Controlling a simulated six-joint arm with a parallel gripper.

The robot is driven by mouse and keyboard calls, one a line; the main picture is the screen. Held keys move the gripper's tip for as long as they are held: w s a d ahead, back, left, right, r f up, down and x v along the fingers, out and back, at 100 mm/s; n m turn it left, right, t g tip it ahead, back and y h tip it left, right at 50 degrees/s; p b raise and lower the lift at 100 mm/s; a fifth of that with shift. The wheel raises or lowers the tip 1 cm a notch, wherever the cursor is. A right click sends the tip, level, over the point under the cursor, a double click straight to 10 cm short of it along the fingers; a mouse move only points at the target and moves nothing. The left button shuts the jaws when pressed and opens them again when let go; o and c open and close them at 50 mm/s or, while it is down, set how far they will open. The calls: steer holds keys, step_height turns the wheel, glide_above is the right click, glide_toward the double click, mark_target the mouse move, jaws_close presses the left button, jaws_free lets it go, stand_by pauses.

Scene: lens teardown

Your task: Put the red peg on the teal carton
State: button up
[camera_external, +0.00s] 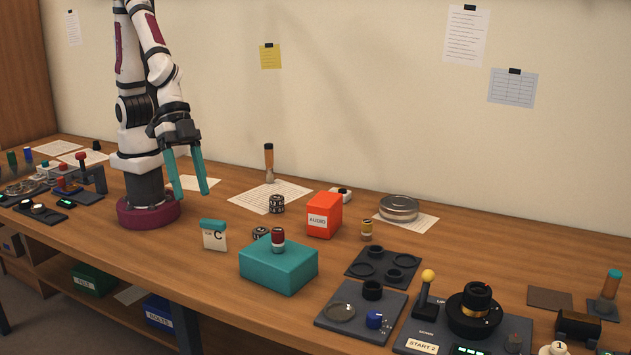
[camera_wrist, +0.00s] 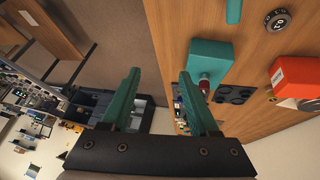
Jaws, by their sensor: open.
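The red peg (camera_external: 278,238) stands upright on top of the teal carton (camera_external: 265,272), near the middle of the table. The open gripper (camera_wrist: 160,77) also shows in the wrist view.
Dark trays (camera_external: 361,312) and a joystick panel (camera_external: 428,290) fill the front right. Papers lie behind.

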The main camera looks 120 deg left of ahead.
steer(key=s+a+r+m+g+y, duration=0.1)
steer(key=s+a+r+g+y, duration=0.1)
steer(key=s+a, duration=0.6)
steer(key=s+a+r+m+g+y, duration=0.2)
steer(key=s+a+g+y, duration=0.1)
steer(key=s+a, duration=0.5)
steer(key=shift+s+a+r, duration=0.25)
steer(key=shift+a+r, duration=0.15)
steer(key=shift+a, duration=0.2)
